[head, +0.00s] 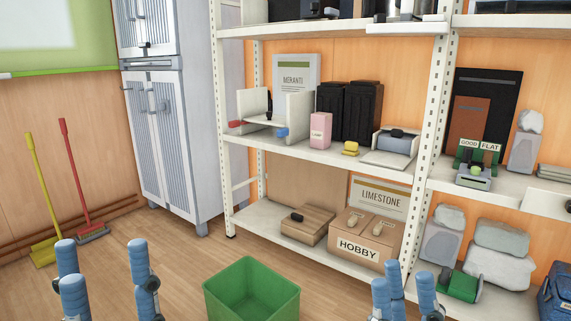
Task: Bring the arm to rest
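My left gripper (106,268) is at the bottom left, its blue fingers pointing up and standing apart with nothing between them. My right gripper (408,286) is at the bottom, right of centre. Its blue fingers also point up, with a narrower gap and nothing seen between them. A green crate (228,292) stands on the floor between the two grippers, apart from both in the picture. Its inside looks empty as far as it shows; its lower part is cut off by the frame. The arms behind the fingers are out of view.
A white shelf unit (433,110) fills the right, holding a wooden box labelled HOBBY (360,246), stones and tools. A grey cabinet (170,130) stands behind. A yellow broom (37,180) and a red broom (78,170) lean on the left wall. Floor left of the crate is clear.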

